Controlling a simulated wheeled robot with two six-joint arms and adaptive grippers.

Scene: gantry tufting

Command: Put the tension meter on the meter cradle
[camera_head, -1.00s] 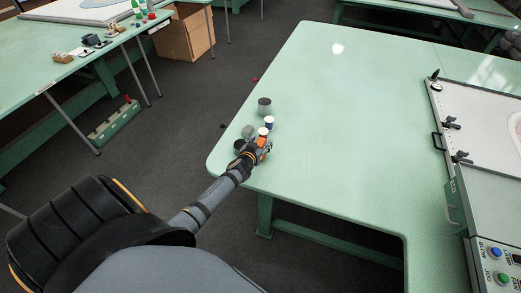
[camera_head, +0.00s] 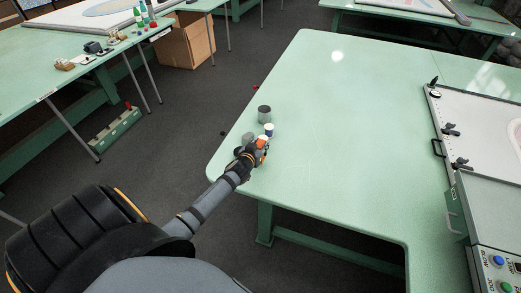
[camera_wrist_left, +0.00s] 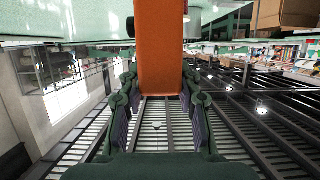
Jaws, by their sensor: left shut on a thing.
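My left gripper (camera_head: 259,150) is at the near left corner of the green table, among several small cylinders. It is shut on an orange piece (camera_head: 262,143), which I take to be the tension meter. In the left wrist view the orange body (camera_wrist_left: 160,45) stands between the two fingers of the left gripper (camera_wrist_left: 158,100), and its lower end is at the fingers. I cannot make out a meter cradle for certain in either view. My right gripper is not in view.
A dark grey cylinder (camera_head: 264,114), a white and blue one (camera_head: 269,130) and a grey one (camera_head: 248,138) stand close to the gripper. The table (camera_head: 340,130) is bare to the right, up to a framed machine (camera_head: 470,130). A cardboard box (camera_head: 186,42) is on the floor.

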